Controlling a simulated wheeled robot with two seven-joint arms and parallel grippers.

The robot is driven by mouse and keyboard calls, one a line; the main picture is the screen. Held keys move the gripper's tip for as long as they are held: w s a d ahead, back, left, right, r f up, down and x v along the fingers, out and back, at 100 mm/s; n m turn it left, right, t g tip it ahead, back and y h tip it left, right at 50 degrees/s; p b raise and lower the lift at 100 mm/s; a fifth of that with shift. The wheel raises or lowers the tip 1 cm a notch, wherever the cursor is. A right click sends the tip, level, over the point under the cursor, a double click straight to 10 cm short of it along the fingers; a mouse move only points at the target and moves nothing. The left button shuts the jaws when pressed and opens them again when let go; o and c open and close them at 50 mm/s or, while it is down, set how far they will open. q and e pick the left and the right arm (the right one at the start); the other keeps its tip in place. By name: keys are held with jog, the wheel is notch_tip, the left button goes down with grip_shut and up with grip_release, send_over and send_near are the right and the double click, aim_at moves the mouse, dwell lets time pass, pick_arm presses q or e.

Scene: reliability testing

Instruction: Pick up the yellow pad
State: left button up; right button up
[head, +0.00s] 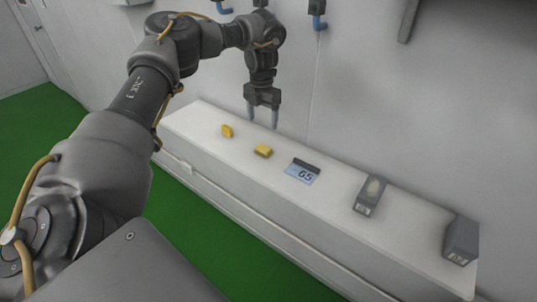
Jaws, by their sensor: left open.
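Two small yellow things lie on the left half of a white bench. The left one is a yellow piece (227,131) that looks propped or tilted. The other is a flatter yellow block (263,151) to its right. I cannot tell which of them is the yellow pad. My left gripper (263,115) is open and empty, pointing down above the back of the bench, with its fingertips apart from both yellow things. My right gripper is not in view.
The white bench (330,215) runs along a grey wall. A device with a display reading 65 (302,172) lies mid-bench. Blue-tipped fittings (318,22) hang on the wall. The floor is green.

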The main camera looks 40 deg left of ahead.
pick_arm(q)
jog(key=f, duration=0.1)
jog(key=p, duration=0.1)
send_over(264, 148)
jog(key=f, duration=0.2)
jog(key=w+f, duration=0.1)
jog(key=f, duration=0.1)
jog(key=shift+a+f, duration=0.1)
jog(key=shift+f, duration=0.25)
jog(key=shift+w+f, duration=0.1)
jog(key=shift+f, duration=0.4)
jog(key=shift+s+f+p, duration=0.2)
jog(key=shift+s+p, duration=0.05)
jog(key=shift+p, duration=0.25)
jog(key=f, duration=0.1)
jog(key=f+p, duration=0.1)
jog(key=f, duration=0.1)
jog(key=f+p, duration=0.1)
jog(key=shift+s+a+f, duration=0.1)
jog(key=shift+s+f, duration=0.1)
jog(key=shift+s, duration=0.1)
jog(key=shift+f, duration=0.15)
jog(key=shift+c, duration=1.2)
jog(key=c, duration=0.8)
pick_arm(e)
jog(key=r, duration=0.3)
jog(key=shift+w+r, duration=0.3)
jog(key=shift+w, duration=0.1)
